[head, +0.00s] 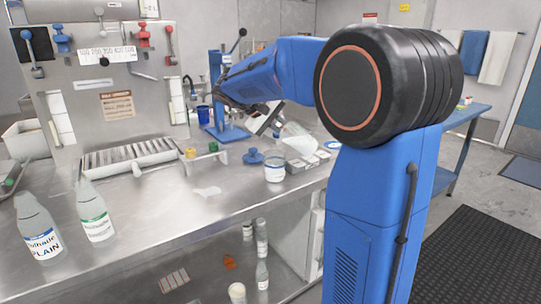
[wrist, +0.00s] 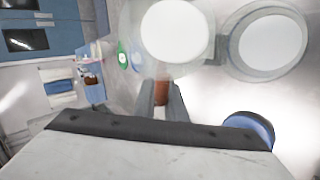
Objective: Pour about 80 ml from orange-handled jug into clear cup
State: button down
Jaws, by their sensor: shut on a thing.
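My gripper (wrist: 162,104) is shut on the orange handle (wrist: 161,91) of the jug in the wrist view. The jug (wrist: 174,32) shows there as a pale round vessel with a white inside, beyond the fingers. A second round, clear-walled vessel with a white inside (wrist: 270,42) is close to its right, apparently the cup. In the head view, a translucent, seemingly tilted shape (head: 298,139) beside my gripper (head: 276,127) looks like the jug. A clear cup with white contents (head: 275,170) stands on the counter below and left of it. I cannot make out any stream between them.
A blue knobbed item (head: 253,157) stands just left of the cup. Small grey boxes (head: 308,162) lie right of it. A blue stand (head: 225,131) is behind. Two labelled bottles (head: 96,218) (head: 38,232) stand at the left. The front middle of the counter (head: 180,225) is clear.

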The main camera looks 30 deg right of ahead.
jog(key=shift+r+h, duration=0.3)
jog(key=shift+h, duration=0.2)
jog(key=shift+f+h, duration=0.2)
jog(key=shift+h, duration=0.6)
jog(key=shift+r+g+h, duration=0.3)
jog(key=shift+r+h, duration=0.25)
jog(key=shift+h, duration=0.35)
dwell(1.4)
jog(key=shift+a+r, duration=0.1)
jog(key=shift+a, duration=0.05)
dwell(0.3)
